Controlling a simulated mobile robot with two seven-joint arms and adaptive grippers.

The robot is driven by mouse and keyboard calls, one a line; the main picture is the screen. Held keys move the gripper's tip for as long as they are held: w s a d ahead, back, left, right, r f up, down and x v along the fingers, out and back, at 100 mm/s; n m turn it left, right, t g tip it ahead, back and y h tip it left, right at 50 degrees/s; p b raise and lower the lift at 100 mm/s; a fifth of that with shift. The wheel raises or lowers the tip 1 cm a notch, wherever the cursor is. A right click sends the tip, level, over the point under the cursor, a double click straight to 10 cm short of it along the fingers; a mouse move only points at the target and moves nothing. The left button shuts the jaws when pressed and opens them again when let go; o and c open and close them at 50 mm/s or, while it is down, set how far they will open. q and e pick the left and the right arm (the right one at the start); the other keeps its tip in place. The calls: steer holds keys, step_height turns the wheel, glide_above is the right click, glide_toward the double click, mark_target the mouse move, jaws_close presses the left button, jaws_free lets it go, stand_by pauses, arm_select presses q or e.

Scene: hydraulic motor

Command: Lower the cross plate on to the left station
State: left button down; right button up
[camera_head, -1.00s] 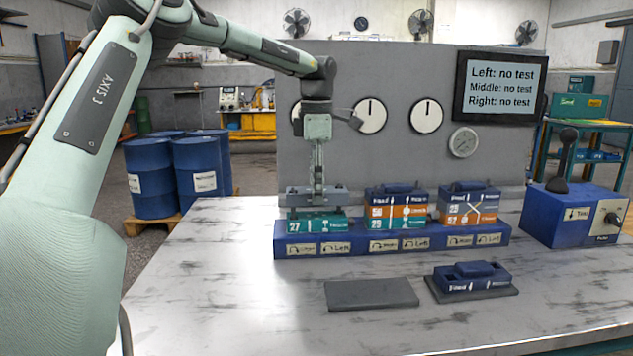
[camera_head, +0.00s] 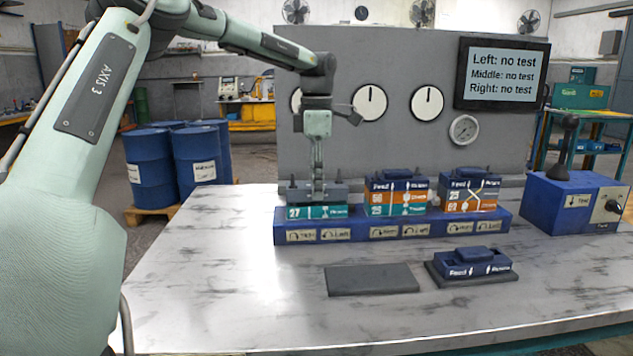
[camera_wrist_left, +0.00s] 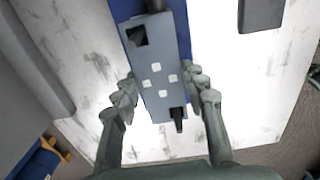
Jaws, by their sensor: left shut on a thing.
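My left gripper (camera_head: 318,196) is shut on a grey plate, taken as the cross plate (camera_head: 297,191), at the left station. In the left wrist view the plate (camera_wrist_left: 161,84) lies between the fingers (camera_wrist_left: 160,92); its top shows several white squares, a dark square hole and a dark peg. It sits right over the teal block marked 27 (camera_head: 298,212) on the blue base (camera_head: 362,234). I see no clear gap between them, but cannot tell whether the plate is fully seated. My right gripper is not in view.
The middle stack (camera_head: 397,197) stands close to the right of the held plate, and the right stack (camera_head: 470,195) beyond it. In front lie a bare dark pad (camera_head: 372,279) and a blue block (camera_head: 474,264) on a pad. A blue lever box (camera_head: 570,203) stands far right.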

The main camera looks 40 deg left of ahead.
arm_select(q)
steer(key=shift+f, duration=0.45)
steer(key=c, duration=0.8)
jaws_free()
steer(key=shift+f, duration=0.1)
step_height(320, 180, up, 12)
steer(key=shift+r, duration=0.1)
